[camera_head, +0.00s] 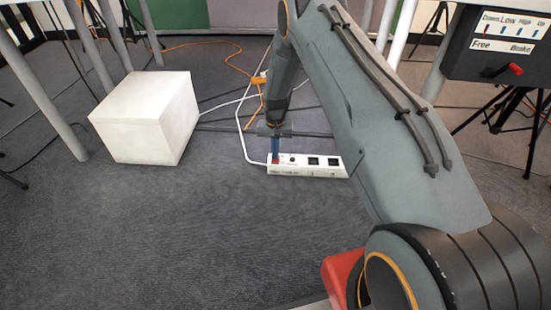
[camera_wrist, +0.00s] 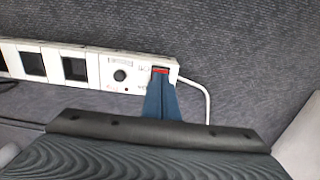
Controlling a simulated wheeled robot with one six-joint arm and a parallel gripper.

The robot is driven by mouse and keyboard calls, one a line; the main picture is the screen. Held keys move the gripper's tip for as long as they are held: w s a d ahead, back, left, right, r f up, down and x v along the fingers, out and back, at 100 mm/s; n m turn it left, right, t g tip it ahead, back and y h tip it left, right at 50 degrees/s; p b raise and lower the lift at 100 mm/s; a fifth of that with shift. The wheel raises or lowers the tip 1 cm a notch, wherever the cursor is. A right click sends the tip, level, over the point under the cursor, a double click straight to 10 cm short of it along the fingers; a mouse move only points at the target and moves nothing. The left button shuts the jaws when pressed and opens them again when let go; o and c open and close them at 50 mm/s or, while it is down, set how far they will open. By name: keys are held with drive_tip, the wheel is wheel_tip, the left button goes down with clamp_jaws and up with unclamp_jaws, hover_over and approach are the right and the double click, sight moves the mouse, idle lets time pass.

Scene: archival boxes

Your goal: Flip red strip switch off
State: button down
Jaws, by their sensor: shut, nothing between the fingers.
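A white power strip (camera_head: 312,165) lies on the grey carpet in the middle of the head view. It also spans the upper left of the wrist view (camera_wrist: 93,68). Its red switch (camera_wrist: 161,70) sits at the right end of the strip in the wrist view, partly covered by my fingertips. My gripper (camera_head: 275,160) points down over the strip's left end in the head view. Its blue fingers are closed together with nothing between them (camera_wrist: 160,78). The tips are at the red switch; I cannot tell whether they press on it. The switch's position cannot be made out.
A white box (camera_head: 146,117) stands on the carpet to the left. A white cable (camera_head: 243,130) and an orange cable (camera_head: 235,65) run behind the strip. Table legs and black tripod stands surround the area. The carpet in front of the strip (camera_head: 190,230) is clear.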

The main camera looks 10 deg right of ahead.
drive_tip(key=shift+f+b, duration=0.3)
drive_tip(key=shift+f, duration=0.35)
drive_tip(key=shift+r, duration=0.15)
wheel_tip(320, 180, up, 7)
drive_tip(key=p, duration=0.4)
idle(0.6)
idle(0.4)
